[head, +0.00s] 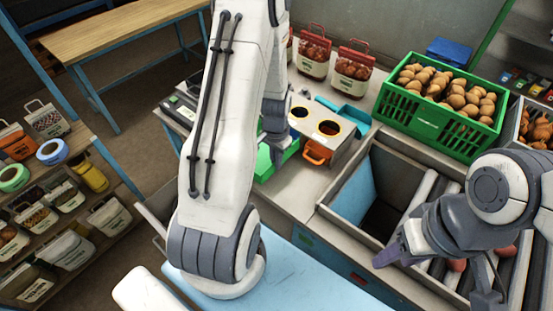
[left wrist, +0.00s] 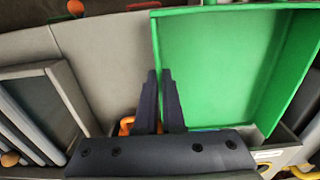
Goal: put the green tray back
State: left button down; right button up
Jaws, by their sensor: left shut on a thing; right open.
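The green tray (head: 283,158) is beside the metal stand on the bench, partly hidden behind my left arm in the head view. In the left wrist view the tray (left wrist: 225,65) fills the upper right and looks empty. My left gripper (head: 275,142) is shut on the tray's side wall; its dark fingers (left wrist: 160,100) lie close together on that wall. Whether the tray touches the bench I cannot tell. My right gripper (head: 393,256) is open and empty at the lower right, over the sunken bin and rollers.
A metal stand (head: 345,148) with two round holes and an orange handle (head: 316,152) stands right of the tray. A blue tray (head: 345,110) is behind it. A green crate (head: 420,114) of potatoes stands back right. Red-topped sacks (head: 352,70) stand at the back.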

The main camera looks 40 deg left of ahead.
pick_arm(q)
jog(key=shift+f, duration=0.35)
jog(key=c, duration=1)
grip_release()
jog(key=shift+r, duration=0.1)
